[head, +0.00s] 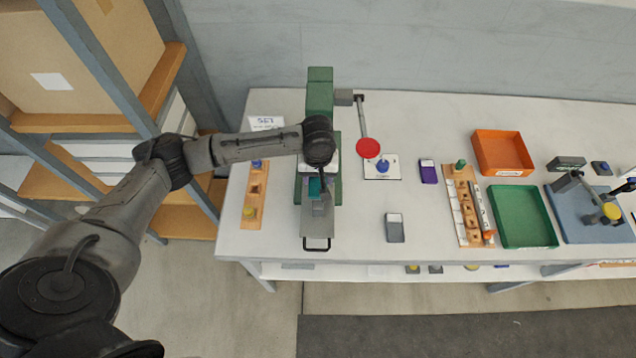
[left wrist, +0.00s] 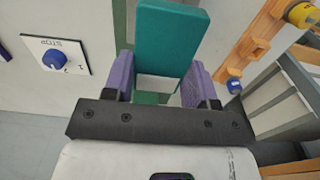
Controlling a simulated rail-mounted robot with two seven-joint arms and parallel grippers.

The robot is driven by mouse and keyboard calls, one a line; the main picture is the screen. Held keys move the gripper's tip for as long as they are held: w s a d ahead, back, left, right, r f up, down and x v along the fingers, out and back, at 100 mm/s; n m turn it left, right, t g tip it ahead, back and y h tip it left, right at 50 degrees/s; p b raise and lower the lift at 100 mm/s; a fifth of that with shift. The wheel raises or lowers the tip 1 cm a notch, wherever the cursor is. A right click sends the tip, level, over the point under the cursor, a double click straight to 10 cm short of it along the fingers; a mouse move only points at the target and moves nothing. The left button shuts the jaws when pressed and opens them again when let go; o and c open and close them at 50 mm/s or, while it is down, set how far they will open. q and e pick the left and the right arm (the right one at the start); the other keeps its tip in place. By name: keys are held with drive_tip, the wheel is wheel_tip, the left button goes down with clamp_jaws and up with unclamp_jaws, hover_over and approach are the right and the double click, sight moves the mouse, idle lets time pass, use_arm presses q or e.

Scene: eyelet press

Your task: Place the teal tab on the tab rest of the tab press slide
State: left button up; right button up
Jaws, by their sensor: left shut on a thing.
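The teal tab (left wrist: 170,45) is between the two purple fingers of my left gripper (left wrist: 158,82), which is shut on it. In the left wrist view the tab has a pale band near the gripper. In the head view the teal tab (head: 315,187) shows just below my dark wrist, over the tab press slide (head: 317,225). The slide is a grey plate with a black handle at its front. The green tab press (head: 320,90) stands behind it. The tab rest is hidden by my wrist and gripper. I cannot tell whether the tab touches the slide. My right gripper is not in view.
A red disc on a lever (head: 368,148) and a blue knob (head: 383,166) stand right of the press. A wooden strip (head: 251,195) lies to its left. A grey-and-white block (head: 395,228), an orange tray (head: 503,135) and a green tray (head: 524,240) are further right.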

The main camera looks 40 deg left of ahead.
sight(318, 184)
use_arm(q)
drive_tip(key=shift+f, duration=2)
drive_tip(key=o, duration=0.9)
drive_tip(key=shift+f, duration=0.1)
